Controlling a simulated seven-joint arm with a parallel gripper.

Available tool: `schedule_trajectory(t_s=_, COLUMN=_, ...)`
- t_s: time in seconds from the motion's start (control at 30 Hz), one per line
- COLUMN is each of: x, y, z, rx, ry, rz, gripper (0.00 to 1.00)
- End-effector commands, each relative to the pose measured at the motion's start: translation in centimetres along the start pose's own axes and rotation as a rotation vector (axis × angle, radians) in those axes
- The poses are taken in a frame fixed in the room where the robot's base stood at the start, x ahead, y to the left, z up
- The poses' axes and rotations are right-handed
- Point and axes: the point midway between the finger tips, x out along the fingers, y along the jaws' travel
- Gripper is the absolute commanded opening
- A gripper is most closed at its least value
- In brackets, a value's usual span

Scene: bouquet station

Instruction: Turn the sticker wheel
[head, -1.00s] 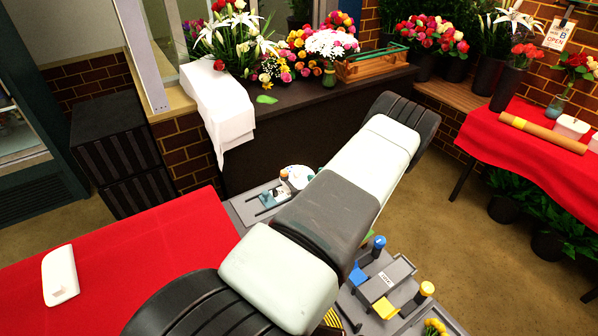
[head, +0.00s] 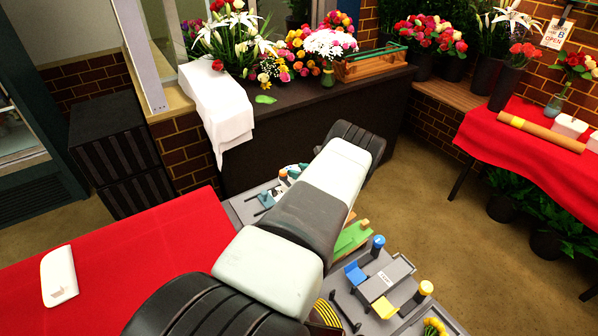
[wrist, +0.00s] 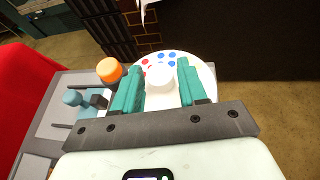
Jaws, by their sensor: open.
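The sticker wheel (wrist: 205,76) shows in the wrist view as a white disc with red and blue dots and a white round knob (wrist: 160,78) in its middle. My gripper (wrist: 158,73) has two teal fingers standing apart, one on each side of the knob. I cannot tell whether either finger touches it. In the head view my own arm hides most of the wheel and gripper; only a small part of the teal and white shows beside the arm.
An orange ball-topped part (wrist: 109,70) and a teal fixture (wrist: 80,98) stand left of the wheel. The grey station (head: 345,290) holds blue and yellow parts and a green block (head: 352,238). A red-covered table (head: 150,255) lies left, a dark counter (head: 300,125) behind.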

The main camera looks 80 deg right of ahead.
Motion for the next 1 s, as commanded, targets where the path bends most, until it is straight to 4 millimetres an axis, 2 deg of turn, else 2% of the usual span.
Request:
schedule_trajectory(t_s=0.07, x=-0.01, y=0.00, z=0.00, rx=0.000, ry=0.000, rz=0.000, gripper=0.42)
schedule_trajectory(t_s=0.1, x=-0.02, y=0.01, z=0.00, rx=0.000, ry=0.000, rz=0.000, gripper=0.39)
schedule_trajectory(t_s=0.3, x=-0.03, y=0.01, z=0.01, rx=0.000, ry=0.000, rz=0.000, gripper=0.08)
schedule_trajectory(t_s=0.37, x=-0.03, y=0.01, z=0.01, rx=0.000, ry=0.000, rz=0.000, gripper=0.01)
schedule_trajectory(t_s=1.0, x=0.11, y=-0.50, z=0.18, rx=-0.098, ry=0.000, rz=0.225, gripper=0.01)
